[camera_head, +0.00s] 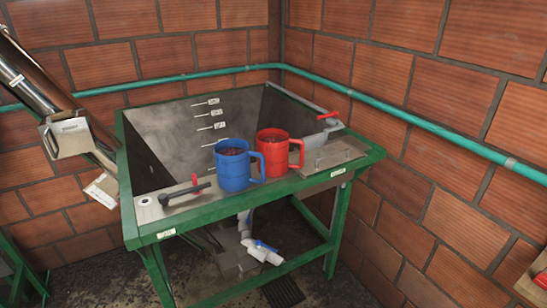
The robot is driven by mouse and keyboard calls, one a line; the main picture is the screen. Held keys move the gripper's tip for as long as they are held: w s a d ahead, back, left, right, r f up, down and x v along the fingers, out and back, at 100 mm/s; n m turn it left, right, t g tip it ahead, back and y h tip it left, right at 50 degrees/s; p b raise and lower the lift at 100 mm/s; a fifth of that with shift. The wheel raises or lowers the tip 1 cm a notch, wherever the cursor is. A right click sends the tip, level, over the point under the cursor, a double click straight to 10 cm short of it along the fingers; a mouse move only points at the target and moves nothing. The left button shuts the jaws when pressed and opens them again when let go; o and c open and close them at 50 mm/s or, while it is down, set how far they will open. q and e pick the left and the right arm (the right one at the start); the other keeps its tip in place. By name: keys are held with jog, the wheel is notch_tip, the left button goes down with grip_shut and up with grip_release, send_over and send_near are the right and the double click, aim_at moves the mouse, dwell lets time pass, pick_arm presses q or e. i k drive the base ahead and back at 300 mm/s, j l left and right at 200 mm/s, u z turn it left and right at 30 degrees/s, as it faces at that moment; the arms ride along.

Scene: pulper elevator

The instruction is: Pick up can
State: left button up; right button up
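A blue can (232,170) with a handle on its right side stands upright on the front ledge of a green-framed metal tank (150,225). A red can (272,152), also with a handle on its right, stands upright just behind and to the right of it. Both are filled with dark reddish contents. The blue can's handle overlaps the red can in the picture, and I cannot tell if they touch. Neither of my grippers is in view.
A grey pipe with a red handle (328,117) is at the right. A slanted metal tube (30,85) with a beige box (68,138) stands left. White pipework (262,252) sits underneath. Brick walls close off the back and right.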

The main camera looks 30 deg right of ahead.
aim_at(241, 166)
jog(key=i+j+z, duration=0.15)
jog(key=z, duration=0.2)
jog(key=i+j+z, duration=0.15)
jog(key=z, duration=0.2)
jog(key=i+j+z, duration=0.1)
jog(key=j+z, duration=0.2)
jog(key=i+j+z, duration=0.1)
jog(key=j, duration=0.2)
jog(key=i+j+z, duration=0.1)
jog(key=j, duration=0.25)
jog(key=i+j+z, duration=0.1)
jog(key=j, duration=0.2)
